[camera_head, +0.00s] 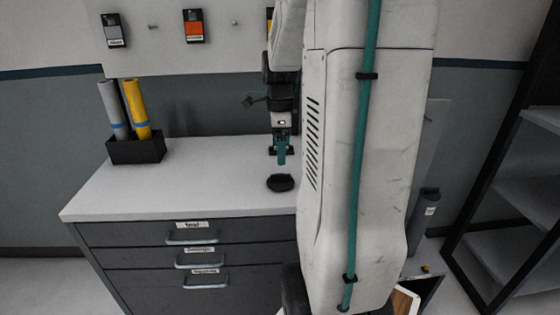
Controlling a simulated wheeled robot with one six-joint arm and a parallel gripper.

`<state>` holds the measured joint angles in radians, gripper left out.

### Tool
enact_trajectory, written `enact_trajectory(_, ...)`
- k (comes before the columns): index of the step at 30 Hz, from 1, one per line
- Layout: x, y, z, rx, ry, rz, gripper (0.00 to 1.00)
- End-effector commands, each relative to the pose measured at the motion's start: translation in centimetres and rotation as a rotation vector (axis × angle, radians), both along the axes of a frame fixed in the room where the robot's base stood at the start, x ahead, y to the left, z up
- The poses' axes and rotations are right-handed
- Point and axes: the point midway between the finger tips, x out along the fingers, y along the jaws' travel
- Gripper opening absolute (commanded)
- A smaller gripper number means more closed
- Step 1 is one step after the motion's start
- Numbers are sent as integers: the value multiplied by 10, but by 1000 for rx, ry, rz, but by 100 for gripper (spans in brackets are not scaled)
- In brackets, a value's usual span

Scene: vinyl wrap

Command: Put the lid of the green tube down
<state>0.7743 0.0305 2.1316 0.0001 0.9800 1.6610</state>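My gripper (281,150) hangs over the counter, pointing down, a little behind a round black dish-like object (281,183). A narrow green piece shows at the fingertips, between dark parts. I cannot tell whether it is the lid or part of my gripper, nor whether the fingers are open or shut. No green tube can be made out. My arm covers the right part of the counter.
The counter (190,195) is clear at its left front. A black holder (136,151) with a grey roll (113,108) and a yellow roll (136,108) stands at back left. A dark labelled cylinder (427,208) is right of my arm. Shelves (525,190) stand far right.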

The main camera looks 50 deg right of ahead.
Motion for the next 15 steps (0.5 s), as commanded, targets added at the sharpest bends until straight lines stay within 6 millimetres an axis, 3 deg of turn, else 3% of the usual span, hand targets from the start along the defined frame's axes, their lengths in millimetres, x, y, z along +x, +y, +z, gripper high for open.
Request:
enact_trajectory(5, 0, 2, 18, -1, -1, 9, 95)
enact_trajectory(8, 2, 20, 28, -5, -6, 106, 95)
enact_trajectory(11, 4, 64, 43, -17, -15, 357, 95)
enact_trajectory(15, -11, 150, 65, -43, -31, 903, 95)
